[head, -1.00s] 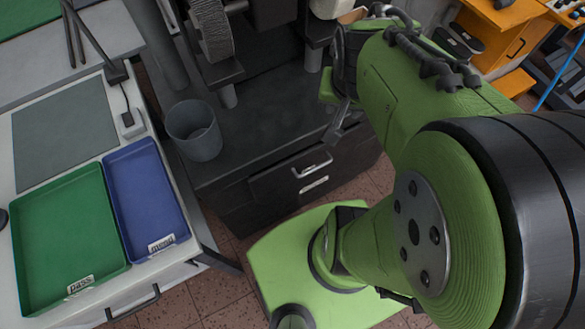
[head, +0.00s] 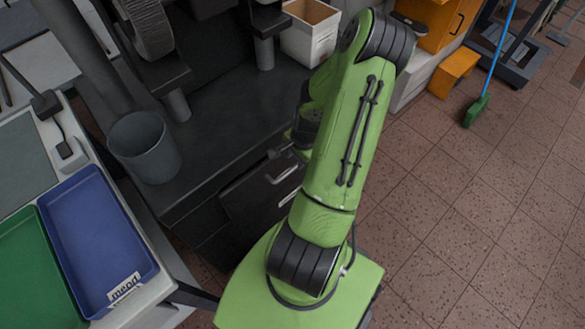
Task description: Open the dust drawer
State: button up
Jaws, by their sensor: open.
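The dust drawer (head: 250,200) is a dark front low in the dark machine base, left of my arm in the head view. It looks shut. Its pale bar handle (head: 284,174) sits near the top of the front, with a small light plate below it. My gripper (head: 278,153) is just above and behind the handle in the picture, pointing down-left. It is open, small and partly hidden by my green arm. I cannot tell whether a finger touches the handle. My arm also covers the right end of the drawer front.
A grey bin (head: 144,148) stands on the machine's dark ledge. A blue tray (head: 96,240) and a green tray (head: 38,285) lie on the white bench at left. A white box (head: 308,32) stands behind.

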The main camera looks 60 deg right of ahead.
aim_at(293, 168)
jog(key=f, duration=0.2)
jog(key=f+b, duration=0.1)
jog(key=f, duration=0.1)
jog(key=w+f, duration=0.1)
jog(key=f, duration=0.1)
jog(key=shift+d+f, duration=0.1)
jog(key=shift+d, duration=0.05)
grip_shut()
